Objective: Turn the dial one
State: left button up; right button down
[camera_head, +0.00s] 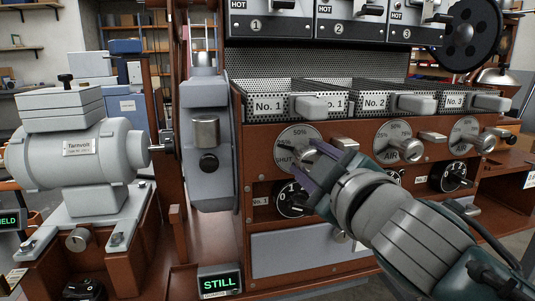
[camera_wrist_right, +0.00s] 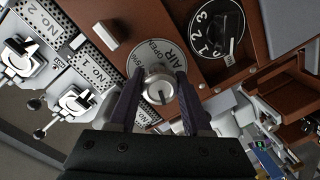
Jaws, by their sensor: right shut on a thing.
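The first dial has a round grey plate (camera_head: 293,137) with "50%" and "SHUT" showing, at the left of the brown panel. In the wrist view its plate (camera_wrist_right: 142,57) reads "AIR" and "OPEN". Its silver knob (camera_wrist_right: 158,84) has a dark mark on its face and sits between the two fingers of my right gripper (camera_head: 313,164). My left gripper is not in view.
Two more AIR dials (camera_head: 399,142) (camera_head: 467,136) stand to the right. Drawers with jutting handles (camera_head: 312,105) run just above. A black dial (camera_head: 456,177) sits lower right. A "STILL" display (camera_head: 219,282) is below left, and a grey motor (camera_head: 75,155) stands at left.

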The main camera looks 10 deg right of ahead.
jog(key=n, duration=0.4)
jog(key=shift+r+p, duration=0.1)
jog(key=shift+p, duration=0.2)
jog(key=shift+n+h, duration=0.5)
jog(key=shift+n, duration=2)
jog(key=shift+c, duration=1.8)
grip_release()
